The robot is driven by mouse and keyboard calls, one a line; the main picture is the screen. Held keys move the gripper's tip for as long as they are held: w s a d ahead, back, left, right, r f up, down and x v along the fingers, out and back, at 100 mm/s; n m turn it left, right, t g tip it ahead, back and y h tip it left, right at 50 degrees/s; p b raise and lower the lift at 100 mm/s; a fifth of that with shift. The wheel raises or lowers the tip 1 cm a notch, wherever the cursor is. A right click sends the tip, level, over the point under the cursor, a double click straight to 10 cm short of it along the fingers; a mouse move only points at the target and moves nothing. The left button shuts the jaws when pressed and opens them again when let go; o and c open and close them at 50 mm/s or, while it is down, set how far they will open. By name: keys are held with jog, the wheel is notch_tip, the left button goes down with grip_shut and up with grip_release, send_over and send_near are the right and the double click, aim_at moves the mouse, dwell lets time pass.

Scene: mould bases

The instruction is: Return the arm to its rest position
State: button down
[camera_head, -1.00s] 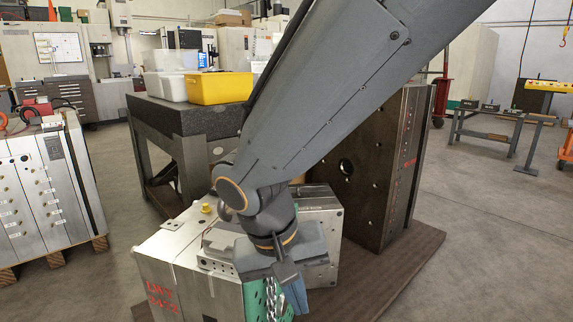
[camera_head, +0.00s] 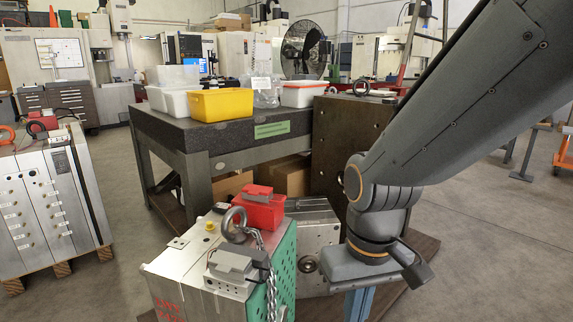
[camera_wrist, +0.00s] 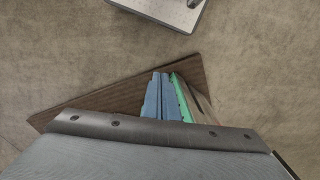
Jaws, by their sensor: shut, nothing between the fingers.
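My gripper (camera_head: 358,305) hangs down at the right of the green-sided mould base (camera_head: 284,262) in the head view. Its blue fingers also show in the wrist view (camera_wrist: 158,97), pressed together with nothing between them. A green edge (camera_wrist: 181,97) shows beside the fingers there, though the gap between them cannot be told. My arm reaches in from the upper right of the head view, and the fingertips are cut off by the lower picture edge.
An eye bolt (camera_head: 234,225) with a chain, a red box (camera_head: 259,208) and a grey connector block (camera_head: 234,267) sit on the mould base. A dark upright plate (camera_head: 336,135) stands behind. A yellow bin (camera_head: 221,104) is on the granite table (camera_head: 215,137).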

jog(key=s+d+r+m+p, duration=0.1)
jog(key=d+r+m+p, duration=0.1)
jog(key=d+r+p, duration=0.6)
jog(key=shift+r+m+p, duration=0.3)
jog(key=shift+r+p, duration=0.4)
jog(key=shift+p, duration=1.55)
jog(key=shift+s+d, duration=0.1)
